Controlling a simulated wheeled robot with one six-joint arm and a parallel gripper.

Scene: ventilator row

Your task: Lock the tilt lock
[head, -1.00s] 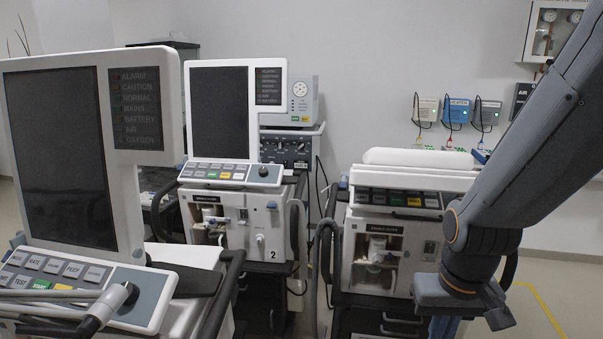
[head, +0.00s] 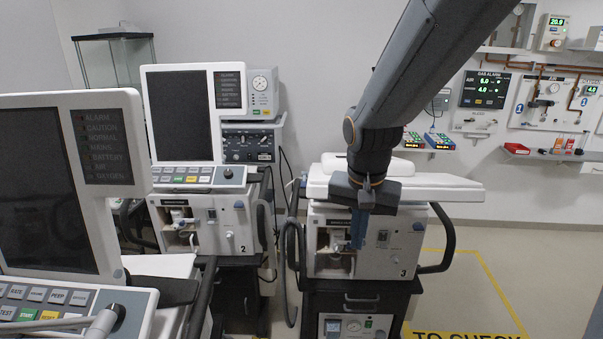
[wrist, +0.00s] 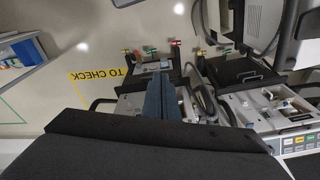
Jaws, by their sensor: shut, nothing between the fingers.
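Ventilator 3 (head: 412,225) stands right of centre in the head view, its top panel (head: 440,187) lying flat instead of upright. My gripper (head: 357,246) hangs fingers down in front of its face, apart or touching I cannot tell. The fingers are shut and empty; they also show together in the wrist view (wrist: 160,84). I cannot make out a tilt lock on ventilator 3; my wrist and fingers cover part of its upper front.
A nearer ventilator with an upright screen (head: 45,185) fills the left. Black handles (head: 447,240) and hoses (head: 290,260) flank ventilator 3. Yellow floor tape marked TO CHECK (head: 468,337) lies right, with clear floor around it. Gas panels (head: 485,88) hang on the back wall.

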